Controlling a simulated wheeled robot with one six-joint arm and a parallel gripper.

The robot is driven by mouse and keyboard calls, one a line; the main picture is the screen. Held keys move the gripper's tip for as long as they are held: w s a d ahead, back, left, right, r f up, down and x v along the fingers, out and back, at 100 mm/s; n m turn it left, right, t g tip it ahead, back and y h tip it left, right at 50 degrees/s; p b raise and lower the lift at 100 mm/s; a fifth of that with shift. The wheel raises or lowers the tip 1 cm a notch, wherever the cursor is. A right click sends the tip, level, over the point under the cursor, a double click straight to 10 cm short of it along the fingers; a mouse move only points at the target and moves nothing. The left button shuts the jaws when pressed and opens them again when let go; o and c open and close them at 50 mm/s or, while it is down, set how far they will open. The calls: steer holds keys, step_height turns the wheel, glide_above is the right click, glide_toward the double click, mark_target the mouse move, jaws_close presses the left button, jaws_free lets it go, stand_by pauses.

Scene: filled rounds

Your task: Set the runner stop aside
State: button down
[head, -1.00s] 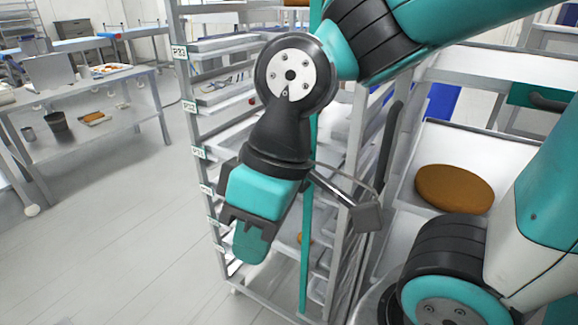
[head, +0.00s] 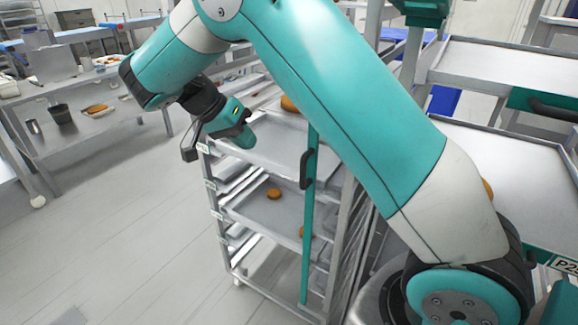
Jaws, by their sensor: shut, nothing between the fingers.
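A thin teal upright bar (head: 308,225), apparently the runner stop, stands across the front of the tray rack (head: 347,240). A black handle (head: 304,170) sits on it. The bar's upper part is hidden behind my arm. My gripper (head: 246,139) is shut and empty, at the rack's upper left in the picture. It appears left of the bar and apart from it, pointing right and down. Its depth relative to the rack is hard to tell.
Rack trays hold brown rounds, one of them on a middle tray (head: 273,194). A brown round (head: 487,188) at right is mostly behind my arm. A steel table (head: 88,82) stands at far left. The floor (head: 130,215) left of the rack is clear.

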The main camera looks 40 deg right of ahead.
stand_by(0.3)
steer(key=s+d+f, duration=0.5)
steer(key=d+f, duration=0.2)
steer(key=f, duration=0.1)
steer(key=shift+s+d+b, duration=0.3)
steer(key=shift+d, duration=0.1)
